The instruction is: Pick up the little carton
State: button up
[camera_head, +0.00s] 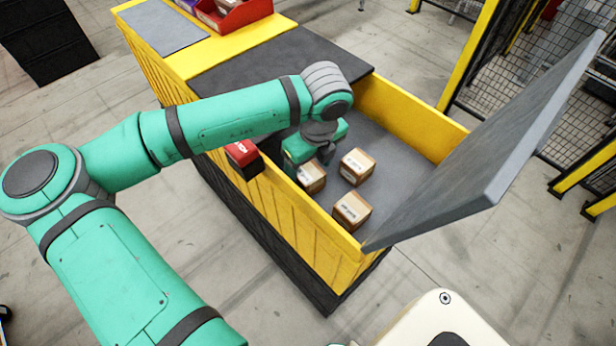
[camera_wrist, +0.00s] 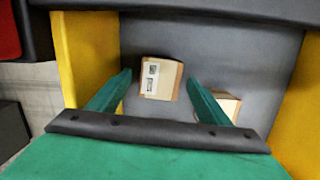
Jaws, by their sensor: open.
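Three small brown cartons lie on the grey floor of the yellow bin in the head view: one by the near wall, partly under my gripper (camera_head: 312,178), one farther right (camera_head: 357,166), and one nearest the front corner (camera_head: 352,211). My gripper (camera_head: 309,163) is open and hangs inside the bin above the first carton. In the wrist view, one carton with a white label (camera_wrist: 158,78) shows between the open green fingers, apart from both. Another carton (camera_wrist: 228,106) is partly hidden behind the right finger. Their height below the fingertips is hard to judge.
The bin's yellow walls (camera_head: 305,222) surround the cartons. A grey lid panel (camera_head: 500,140) stands tilted open on the right. A dark cover (camera_head: 270,62) spans the bin's back. A red-and-black box (camera_head: 243,158) is fixed at the near wall. Bin floor is free beyond the cartons.

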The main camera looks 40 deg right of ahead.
jog(key=shift+w+f, duration=0.2)
jog(key=shift+f, duration=1.2)
jog(key=shift+c, duration=0.4)
jog(key=c, duration=1.1)
